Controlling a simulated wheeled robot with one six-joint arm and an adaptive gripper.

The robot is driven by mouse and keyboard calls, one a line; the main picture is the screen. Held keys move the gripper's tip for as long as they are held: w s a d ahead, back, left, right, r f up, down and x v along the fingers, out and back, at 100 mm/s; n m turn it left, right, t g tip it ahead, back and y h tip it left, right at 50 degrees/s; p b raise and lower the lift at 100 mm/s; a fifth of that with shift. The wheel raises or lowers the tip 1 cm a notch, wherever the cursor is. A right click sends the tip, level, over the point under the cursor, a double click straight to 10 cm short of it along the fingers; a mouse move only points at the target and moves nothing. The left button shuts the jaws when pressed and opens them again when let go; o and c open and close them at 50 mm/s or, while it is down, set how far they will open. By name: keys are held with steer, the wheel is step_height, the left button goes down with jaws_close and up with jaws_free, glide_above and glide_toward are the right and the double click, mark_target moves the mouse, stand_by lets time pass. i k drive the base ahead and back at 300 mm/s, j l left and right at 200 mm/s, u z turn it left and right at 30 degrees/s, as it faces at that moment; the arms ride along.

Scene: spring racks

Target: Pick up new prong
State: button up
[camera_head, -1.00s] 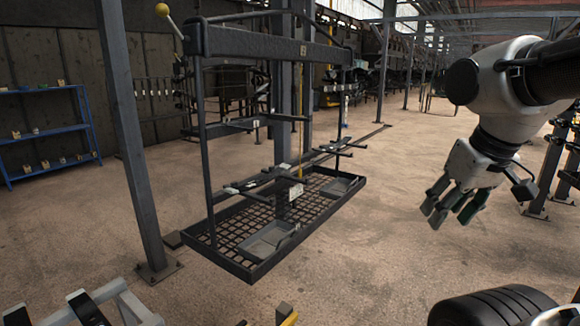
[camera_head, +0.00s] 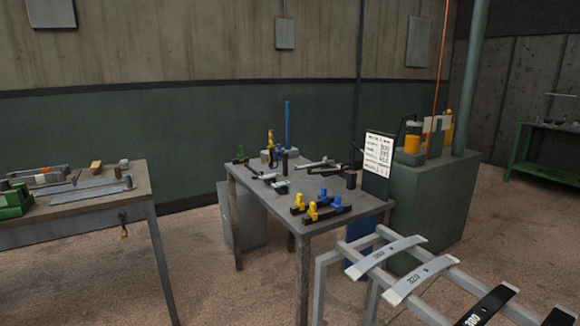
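My gripper is not in view. A metal workbench (camera_head: 355,205) stands in the middle. On its front part lie dark bars with yellow fittings (camera_head: 312,209) and blue fittings (camera_head: 337,201). Farther back on it lie a grey tool (camera_head: 280,186), a long thin metal piece (camera_head: 316,163) and a green piece (camera_head: 240,152). An upright blue rod (camera_head: 288,125) rises at its back. I cannot tell which of these pieces, if any, is the new prong.
At the lower right, a grey rack (camera_head: 436,257) carries flat numbered bars, light ones (camera_head: 385,256) and a black one (camera_head: 486,305). A table with tools (camera_head: 97,194) stands left, a green cabinet (camera_head: 440,205) right. Floor between the tables (camera_head: 205,255) is clear.

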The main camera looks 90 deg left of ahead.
mark_target(325, 161)
steer(key=u, duration=2.95)
steer(key=i+j+z, duration=0.1)
steer(key=i+j, duration=1.1)
steer(key=i, duration=0.2)
steer(key=i+j+z, duration=0.1)
steer(key=i+j, duration=1.15)
steer(key=i, duration=0.15)
